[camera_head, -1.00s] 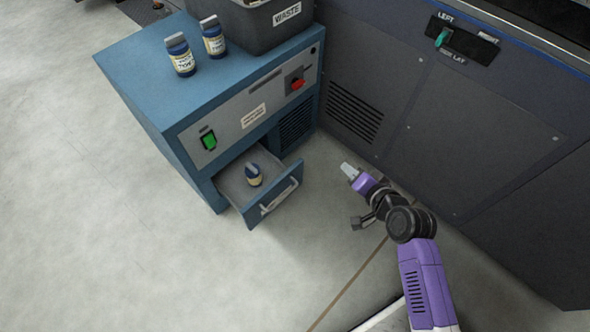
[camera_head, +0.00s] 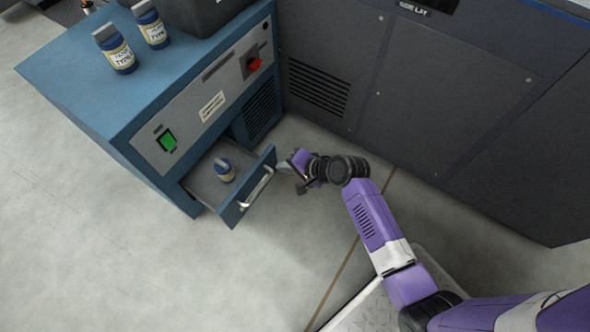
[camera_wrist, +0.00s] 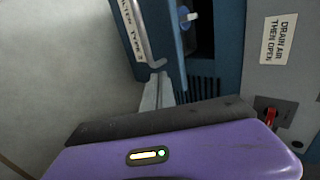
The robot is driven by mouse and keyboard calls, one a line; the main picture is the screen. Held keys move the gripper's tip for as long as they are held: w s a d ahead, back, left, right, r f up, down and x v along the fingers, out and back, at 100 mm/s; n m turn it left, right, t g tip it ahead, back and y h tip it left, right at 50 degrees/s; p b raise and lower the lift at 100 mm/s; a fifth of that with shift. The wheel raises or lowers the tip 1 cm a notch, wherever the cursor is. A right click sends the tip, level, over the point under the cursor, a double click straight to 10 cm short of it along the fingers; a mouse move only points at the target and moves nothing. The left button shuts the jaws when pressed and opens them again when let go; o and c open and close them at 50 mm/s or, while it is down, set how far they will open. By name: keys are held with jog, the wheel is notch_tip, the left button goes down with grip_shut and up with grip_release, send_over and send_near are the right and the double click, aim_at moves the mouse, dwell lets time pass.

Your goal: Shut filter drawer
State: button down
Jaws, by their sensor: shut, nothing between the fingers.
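The filter drawer (camera_head: 232,213) stands pulled out from the lower part of the blue cabinet (camera_head: 60,75). It has a blue front with a metal handle (camera_head: 256,190). A small blue bottle (camera_head: 225,170) stands inside it. My gripper (camera_head: 282,165) is shut and empty, beside the right end of the drawer front. In the wrist view its closed fingertips (camera_wrist: 158,80) are close to the drawer front (camera_wrist: 166,40) and the end of the handle (camera_wrist: 149,40). I cannot tell whether they touch it.
Two blue bottles (camera_head: 118,55) and a dark bin (camera_head: 200,12) stand on the cabinet top. The cabinet face carries a green switch (camera_head: 168,142) and a red knob (camera_head: 254,65). A dark machine (camera_head: 430,95) stands to the right. The floor (camera_head: 130,260) before the drawer is clear.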

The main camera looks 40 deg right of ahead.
aim_at(265, 160)
jog(key=shift+w+a+f+b, duration=0.1)
jog(key=shift+w+a+b, duration=0.15)
jog(key=shift+w, duration=0.45)
jog(key=shift+w+a+f+b, duration=0.1)
jog(key=shift+w+a+b, duration=0.15)
jog(key=shift+w, duration=0.5)
jog(key=shift+w+a+f+b, duration=0.1)
jog(key=shift+w+a+b, duration=0.15)
jog(key=shift+w, duration=0.45)
jog(key=shift+r, duration=0.1)
jog(key=shift+w+a, duration=0.1)
jog(key=shift+w, duration=0.15)
jog(key=w+a+b, duration=0.1)
jog(key=w+a, duration=0.1)
jog(key=w, duration=0.5)
jog(key=w+a, duration=0.3)
jog(key=w, duration=0.5)
jog(key=shift+w+b, duration=0.2)
jog(key=shift+b, duration=0.15)
jog(key=shift+r, duration=0.1)
